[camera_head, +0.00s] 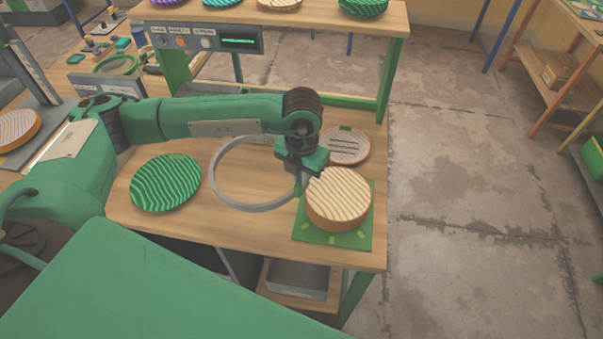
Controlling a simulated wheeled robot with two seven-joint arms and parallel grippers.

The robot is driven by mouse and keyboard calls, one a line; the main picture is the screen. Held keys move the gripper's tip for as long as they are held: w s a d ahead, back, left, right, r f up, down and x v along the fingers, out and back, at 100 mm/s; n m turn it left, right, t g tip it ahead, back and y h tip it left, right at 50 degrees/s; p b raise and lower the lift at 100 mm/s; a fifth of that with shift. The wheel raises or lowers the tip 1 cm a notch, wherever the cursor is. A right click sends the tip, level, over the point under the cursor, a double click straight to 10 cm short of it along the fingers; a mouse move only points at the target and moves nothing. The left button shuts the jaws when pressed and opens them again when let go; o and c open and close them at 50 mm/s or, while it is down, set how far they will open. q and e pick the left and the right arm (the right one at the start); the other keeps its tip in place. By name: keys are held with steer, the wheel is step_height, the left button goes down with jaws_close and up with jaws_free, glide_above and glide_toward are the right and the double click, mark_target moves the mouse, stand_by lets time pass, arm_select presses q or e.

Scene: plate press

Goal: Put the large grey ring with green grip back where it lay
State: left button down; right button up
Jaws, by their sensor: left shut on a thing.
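The large grey ring (250,208) is at the middle of the wooden table. My left gripper (301,182) is shut on its right side, where a bit of green grip shows below the fingers. My arm passes over the back of the ring. I cannot tell whether the ring touches the tabletop. My right gripper is not in view.
A cream striped disc on an orange base (338,197) stands on a green mat (307,232), just right of the ring. A green striped plate (165,183) lies to its left. A control panel (205,41) stands at the back.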

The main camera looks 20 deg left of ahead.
arm_select(q)
steer(key=shift+f+b, duration=0.4)
steer(key=shift+b, duration=0.15)
steer(key=c, duration=1.5)
jaws_free()
steer(key=shift+r, duration=0.1)
steer(key=shift+o, duration=0.2)
steer(key=shift+r, duration=0.1)
